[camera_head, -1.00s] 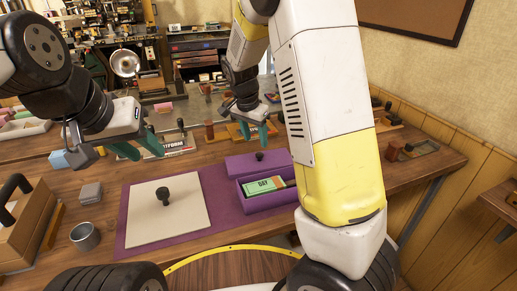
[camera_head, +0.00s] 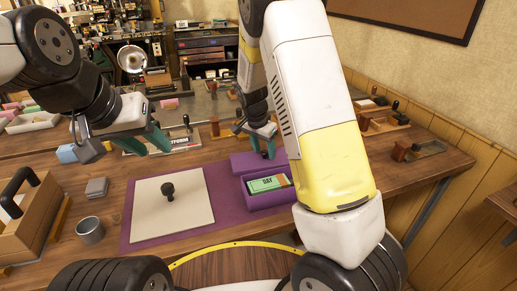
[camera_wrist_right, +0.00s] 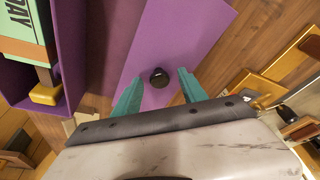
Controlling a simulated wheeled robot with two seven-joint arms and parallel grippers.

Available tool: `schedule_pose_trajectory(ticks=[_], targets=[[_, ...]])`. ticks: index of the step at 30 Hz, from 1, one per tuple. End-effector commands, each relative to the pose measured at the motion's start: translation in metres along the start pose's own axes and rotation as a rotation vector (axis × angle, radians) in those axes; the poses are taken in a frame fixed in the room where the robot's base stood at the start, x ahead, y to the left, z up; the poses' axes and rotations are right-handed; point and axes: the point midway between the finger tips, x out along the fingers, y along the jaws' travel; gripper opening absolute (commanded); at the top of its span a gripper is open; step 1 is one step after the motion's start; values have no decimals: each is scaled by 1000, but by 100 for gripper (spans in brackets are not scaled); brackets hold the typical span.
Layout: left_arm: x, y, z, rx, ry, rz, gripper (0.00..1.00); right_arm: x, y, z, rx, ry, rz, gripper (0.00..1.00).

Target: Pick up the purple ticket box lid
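In the right wrist view the lid (camera_wrist_right: 150,40) has a round black knob (camera_wrist_right: 159,77). My left gripper (camera_head: 150,146) is open and empty, above the table at left.
Green DAY tickets (camera_head: 268,184) lie in the box. A cream board (camera_head: 172,212) with a black knob lies on the mat (camera_head: 226,198). A metal cup (camera_head: 90,230), a grey block (camera_head: 97,187) and a wooden caddy (camera_head: 25,220) stand at left. Stamps stand behind.

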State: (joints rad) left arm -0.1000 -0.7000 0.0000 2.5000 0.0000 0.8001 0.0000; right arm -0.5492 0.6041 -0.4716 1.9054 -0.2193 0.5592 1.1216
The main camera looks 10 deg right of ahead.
Motion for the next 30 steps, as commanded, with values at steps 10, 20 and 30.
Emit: schedule_pose_trajectory(ticks=[10,20,30], targets=[[0,0,0,0,0,0,36,0,0,0,0,0,0,0],[0,0,0,0,0,0,36,-13,-1,-4,1,1,-3,0],[0,0,0,0,0,0,36,-76,0,-22,2,1,-4,0]])
